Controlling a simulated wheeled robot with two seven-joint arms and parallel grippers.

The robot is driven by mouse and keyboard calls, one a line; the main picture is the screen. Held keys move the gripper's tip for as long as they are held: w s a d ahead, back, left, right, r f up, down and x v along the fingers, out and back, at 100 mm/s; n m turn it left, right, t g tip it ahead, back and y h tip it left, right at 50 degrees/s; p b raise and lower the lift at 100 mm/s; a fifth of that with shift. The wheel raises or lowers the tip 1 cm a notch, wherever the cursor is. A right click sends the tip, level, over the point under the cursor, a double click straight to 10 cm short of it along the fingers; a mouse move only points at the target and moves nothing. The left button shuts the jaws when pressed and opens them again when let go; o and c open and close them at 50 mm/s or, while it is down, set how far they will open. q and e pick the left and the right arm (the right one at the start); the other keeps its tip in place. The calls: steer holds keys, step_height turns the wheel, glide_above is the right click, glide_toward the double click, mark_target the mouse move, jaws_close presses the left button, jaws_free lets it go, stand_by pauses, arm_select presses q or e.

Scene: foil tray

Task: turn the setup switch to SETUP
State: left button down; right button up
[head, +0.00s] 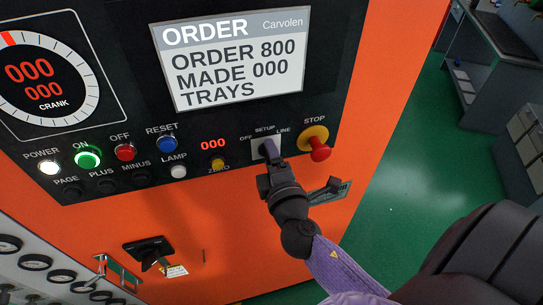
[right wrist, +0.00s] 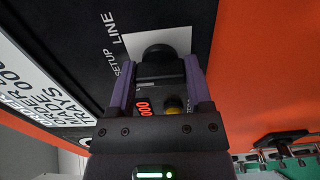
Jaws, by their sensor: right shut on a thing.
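The setup switch (right wrist: 158,55) is a black knob on a white plate, set in the black control panel. The labels OFF, SETUP and LINE stand around it in the head view. My right gripper (head: 269,150) reaches up to it from below. In the right wrist view its two purple fingers (right wrist: 158,85) lie on either side of the knob, shut on it. In the head view the gripper covers most of the knob, so I cannot tell which label it points to. My left gripper is not in view.
The red STOP button (head: 319,150) on its yellow collar sits close to the right of the switch. The yellow ZERO button (head: 217,163) and white LAMP button (head: 179,171) are to the left. The display (head: 235,60) reads ORDER 800, MADE 000 TRAYS. Green floor lies at right.

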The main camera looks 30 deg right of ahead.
steer(key=o, duration=1.3)
steer(key=b+v, duration=0.4)
steer(key=v, duration=0.6)
